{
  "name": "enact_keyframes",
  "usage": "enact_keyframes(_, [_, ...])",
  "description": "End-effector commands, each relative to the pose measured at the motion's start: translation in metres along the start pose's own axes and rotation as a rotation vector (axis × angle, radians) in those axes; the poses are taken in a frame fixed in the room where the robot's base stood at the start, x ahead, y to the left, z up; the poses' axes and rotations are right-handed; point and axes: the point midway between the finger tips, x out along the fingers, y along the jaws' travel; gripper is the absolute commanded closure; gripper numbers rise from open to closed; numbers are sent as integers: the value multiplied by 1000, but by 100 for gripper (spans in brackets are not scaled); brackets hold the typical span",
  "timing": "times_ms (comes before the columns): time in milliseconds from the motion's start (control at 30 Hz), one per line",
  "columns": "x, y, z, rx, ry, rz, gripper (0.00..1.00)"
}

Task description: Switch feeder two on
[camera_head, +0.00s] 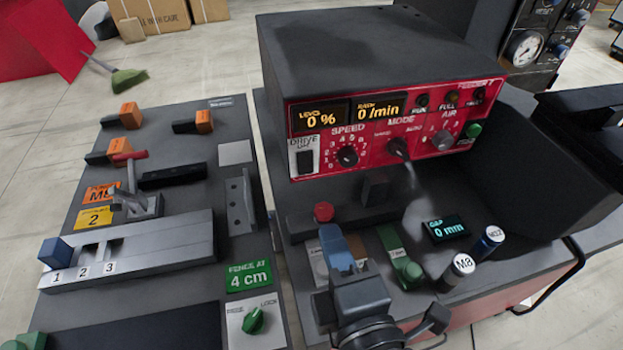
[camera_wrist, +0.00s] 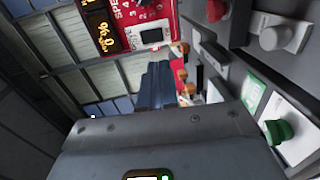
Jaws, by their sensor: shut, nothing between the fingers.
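A dark feeder control box (camera_head: 385,50) with a red front panel (camera_head: 370,165) stands at the centre of the head view. Its nameplate number is not clear enough to read. The displays (camera_head: 320,117) show 0 % and 0 /min. The black DRIVE switch (camera_head: 305,161) is at the panel's lower left; it also shows in the wrist view (camera_wrist: 152,37). Its position cannot be told. My gripper (camera_head: 333,238) has blue fingers held together, empty, below the panel and apart from it. In the wrist view the fingers (camera_wrist: 158,75) point up towards the panel side.
A red button (camera_head: 323,211) stands just behind my fingers. A green block (camera_head: 400,258), a gap display (camera_head: 445,229) and two labelled cylinders (camera_head: 460,267) are to their right. A grey slotted rail (camera_head: 130,250) and a green knob (camera_head: 253,320) are on the left bench.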

Motion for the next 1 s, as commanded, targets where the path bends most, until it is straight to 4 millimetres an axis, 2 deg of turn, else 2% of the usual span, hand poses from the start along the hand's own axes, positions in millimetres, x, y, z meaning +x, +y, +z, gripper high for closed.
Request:
enact_keyframes(300, [63, 4, 0, 2, -1, 1, 100])
enact_keyframes(533, [101, 3, 0, 3, 0, 1, 100])
enact_keyframes(733, [119, 1, 0, 1, 0, 0, 100])
enact_keyframes(1000, [122, 0, 0, 1, 0, 0, 100])
